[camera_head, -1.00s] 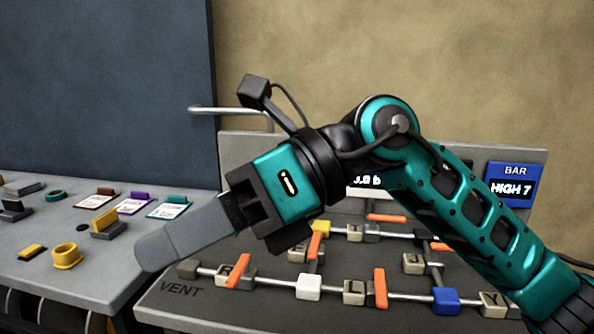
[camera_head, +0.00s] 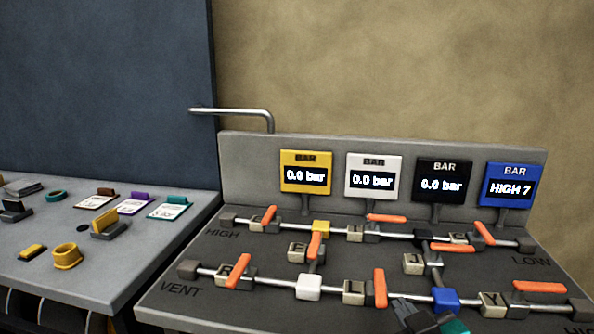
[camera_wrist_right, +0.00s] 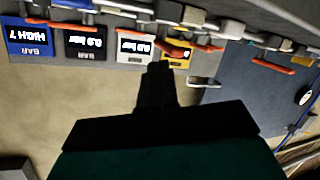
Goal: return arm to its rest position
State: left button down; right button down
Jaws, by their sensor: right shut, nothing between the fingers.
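My right gripper (camera_head: 414,314) shows only in part at the bottom edge of the head view, in front of the grey pipe panel (camera_head: 225,240). Its dark fingers (camera_wrist_right: 156,86) are shut and empty in the right wrist view, where the scene appears upside down. Most of my right arm is out of the head view. My left gripper is in neither current view.
The panel carries pipes and several orange levers (camera_head: 379,288). Yellow (camera_head: 305,159), white (camera_head: 373,163) and black (camera_head: 443,168) gauges read 0.0 bar; the blue gauge (camera_head: 510,171) reads HIGH 7. A grey bench (camera_head: 105,262) with small parts stands left.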

jog(key=s+d+f+m+g, duration=0.35)
jog(key=s+f+g, duration=0.85)
jog(key=s+f, duration=0.7)
jog(key=w+a+f+n+t+y, duration=0.1)
jog(key=w+a+f+t, duration=0.1)
jog(key=w+f+t, duration=0.3)
notch_tip(320, 180, down, 3)
jog(key=t, duration=0.2)
jog(key=shift+w+r+t+b, duration=0.15)
jog(key=shift+w+t+b, duration=0.05)
jog(key=shift+t+b, duration=0.15)
jog(key=c, duration=1.8)
grip_release()
